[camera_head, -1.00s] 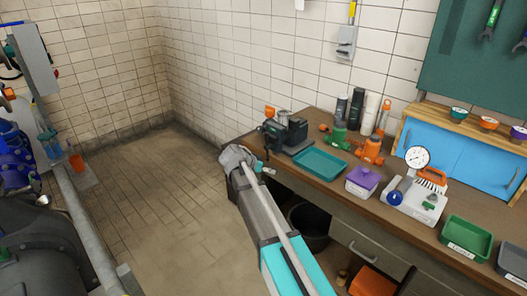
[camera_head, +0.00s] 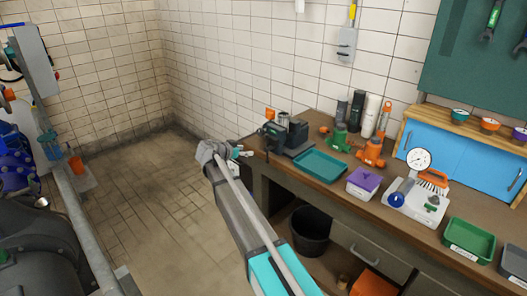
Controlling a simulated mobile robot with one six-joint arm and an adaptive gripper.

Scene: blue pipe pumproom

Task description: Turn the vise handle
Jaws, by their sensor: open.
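A dark grey vise (camera_head: 287,133) stands at the left end of the wooden workbench (camera_head: 330,190). Its handle is too small to make out clearly. An orange piece (camera_head: 269,113) shows at the top of the vise's left side. My arm reaches up from the bottom of the picture. My gripper (camera_head: 238,152) is at its far end, just left of the bench's left edge and a little lower than the vise in the picture. It is small and partly hidden by my wrist. It looks empty and apart from the vise.
A teal tray (camera_head: 320,165), a purple-lidded box (camera_head: 364,182), orange tools (camera_head: 371,153) and a pressure gauge (camera_head: 418,160) stand along the bench. A dark bucket (camera_head: 311,230) is under it. Open tiled floor (camera_head: 150,200) lies left of my arm. A grey pipe (camera_head: 80,225) runs at the far left.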

